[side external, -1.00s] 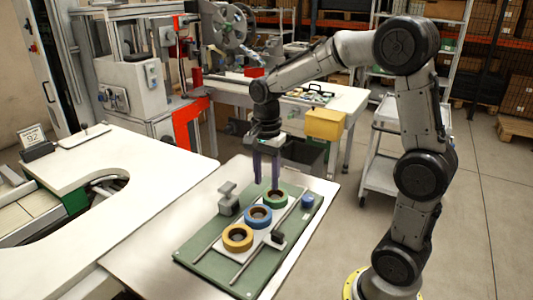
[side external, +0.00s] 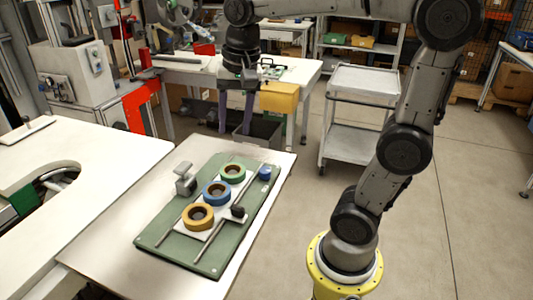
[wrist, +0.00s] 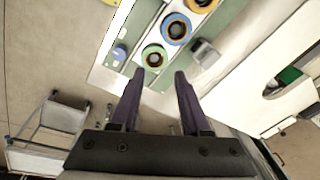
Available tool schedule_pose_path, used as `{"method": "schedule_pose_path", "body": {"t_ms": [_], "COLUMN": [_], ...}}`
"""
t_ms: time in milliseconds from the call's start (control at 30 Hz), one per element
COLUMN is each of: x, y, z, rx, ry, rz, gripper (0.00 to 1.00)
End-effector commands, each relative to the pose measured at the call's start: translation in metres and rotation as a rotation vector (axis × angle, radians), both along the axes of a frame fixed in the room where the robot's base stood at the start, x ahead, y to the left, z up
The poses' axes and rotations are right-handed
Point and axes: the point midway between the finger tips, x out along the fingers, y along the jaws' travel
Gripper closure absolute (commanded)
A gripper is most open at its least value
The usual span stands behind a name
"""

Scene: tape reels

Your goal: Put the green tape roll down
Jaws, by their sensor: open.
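The green tape roll (side external: 231,179) lies flat at the far end of a row of three on the green board (side external: 178,250). The blue roll (side external: 216,203) and the yellow roll (side external: 198,227) lie in front of it. My gripper (side external: 235,132) is open and empty, raised beyond the board's far end and clear of the green roll. In the wrist view, the green roll (wrist: 145,53) shows just past and between my two purple fingertips (wrist: 160,72), with nothing held. The blue roll (wrist: 165,32) and part of the yellow roll are farther up.
A grey metal bracket (side external: 185,181) stands left of the rolls. A blue knob (side external: 265,173) and a black block (side external: 238,212) are at the right, with rods along the board. A cart (side external: 365,82) stands behind. The table's near-left surface is bare.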

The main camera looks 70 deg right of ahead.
Motion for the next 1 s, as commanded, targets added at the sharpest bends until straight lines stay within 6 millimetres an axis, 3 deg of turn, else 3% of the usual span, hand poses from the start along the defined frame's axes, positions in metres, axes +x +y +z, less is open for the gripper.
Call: {"method": "schedule_pose_path", "body": {"t_ms": [33, 200, 400, 600, 1000], "x": [-0.021, -0.070, -0.104, -0.112, -0.111], "y": [0.010, 0.029, 0.039, 0.041, 0.041], "z": [-0.003, -0.025, -0.051, -0.060, -0.059], "rx": [-0.029, -0.151, -0.276, -0.318, -0.316], "ry": [-0.046, -0.176, -0.266, -0.286, -0.285], "rz": [0.138, 0.581, 0.909, 1.003, 1.000], "gripper": [0.54, 0.54, 0.54, 0.54, 0.54]}}
